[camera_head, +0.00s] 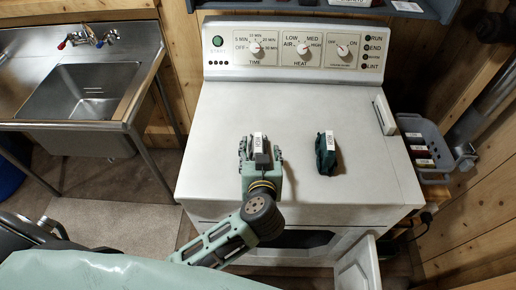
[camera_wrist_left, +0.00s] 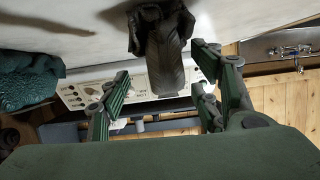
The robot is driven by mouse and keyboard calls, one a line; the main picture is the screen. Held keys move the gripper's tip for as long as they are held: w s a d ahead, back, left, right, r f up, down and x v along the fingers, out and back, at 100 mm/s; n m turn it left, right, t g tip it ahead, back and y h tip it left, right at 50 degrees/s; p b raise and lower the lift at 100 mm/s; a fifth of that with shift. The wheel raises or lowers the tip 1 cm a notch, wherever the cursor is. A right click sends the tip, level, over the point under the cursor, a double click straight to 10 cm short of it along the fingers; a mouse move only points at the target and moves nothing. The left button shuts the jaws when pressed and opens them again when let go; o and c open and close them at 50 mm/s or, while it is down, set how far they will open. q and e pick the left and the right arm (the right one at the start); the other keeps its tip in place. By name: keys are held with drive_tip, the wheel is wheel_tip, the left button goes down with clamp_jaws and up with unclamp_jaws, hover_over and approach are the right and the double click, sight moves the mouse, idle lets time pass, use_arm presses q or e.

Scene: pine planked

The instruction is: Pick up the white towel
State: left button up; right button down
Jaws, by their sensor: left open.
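A small folded cloth with a white label (camera_head: 258,143) stands on the white dryer top (camera_head: 225,110), partly hidden by my left gripper (camera_head: 260,155). In the left wrist view this cloth (camera_wrist_left: 160,50) looks dark grey, in shadow. It lies between the spread fingers of my left gripper (camera_wrist_left: 165,80), which is open; I cannot tell whether they touch it. A dark green folded cloth (camera_head: 325,155), also labelled, sits to its right, apart from the gripper. It shows at the left of the wrist view (camera_wrist_left: 28,80). No plainly white towel shows. My right gripper is not in view.
The dryer's control panel (camera_head: 295,48) rises behind the cloths. A metal sink (camera_head: 80,90) stands at left. The dryer top is otherwise clear.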

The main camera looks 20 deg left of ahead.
use_arm(q)
drive_tip(key=shift+w+a+f, duration=0.2)
drive_tip(key=shift+w, duration=0.25)
drive_tip(key=c, duration=1.4)
drive_tip(key=shift+o, duration=0.2)
drive_tip(key=shift+r, duration=0.1)
